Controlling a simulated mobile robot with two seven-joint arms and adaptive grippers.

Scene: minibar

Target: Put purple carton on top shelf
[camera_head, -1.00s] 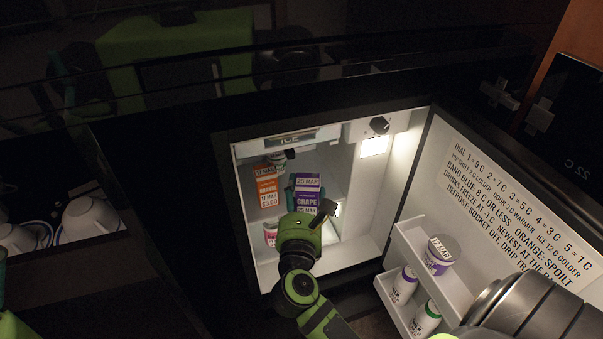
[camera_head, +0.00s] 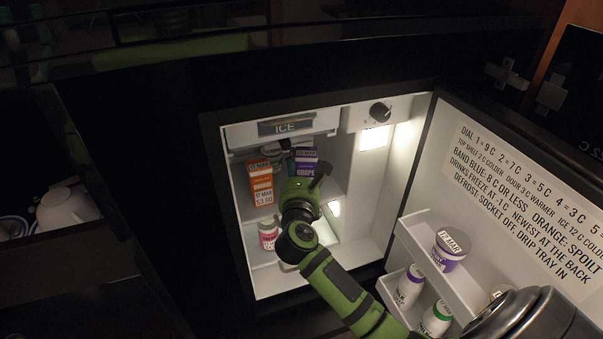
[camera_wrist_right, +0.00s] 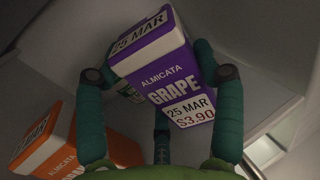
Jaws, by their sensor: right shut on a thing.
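The purple grape carton (camera_head: 308,156) is inside the open minibar, right of the orange carton (camera_head: 261,184). Its lower part is hidden behind my right gripper (camera_head: 304,180) in the head view. The orange carton shows at lower left there. The top shelf (camera_head: 331,186) is partly hidden by my arm; I cannot tell whether the purple carton touches it. My left gripper is not in view.
The ice compartment (camera_head: 285,126) is close above the cartons. A pink-labelled container (camera_head: 268,234) stands lower left. The open door at right has a rack (camera_head: 425,247) with a purple-banded tub (camera_head: 450,250) and bottles. White cups (camera_head: 68,208) are far left.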

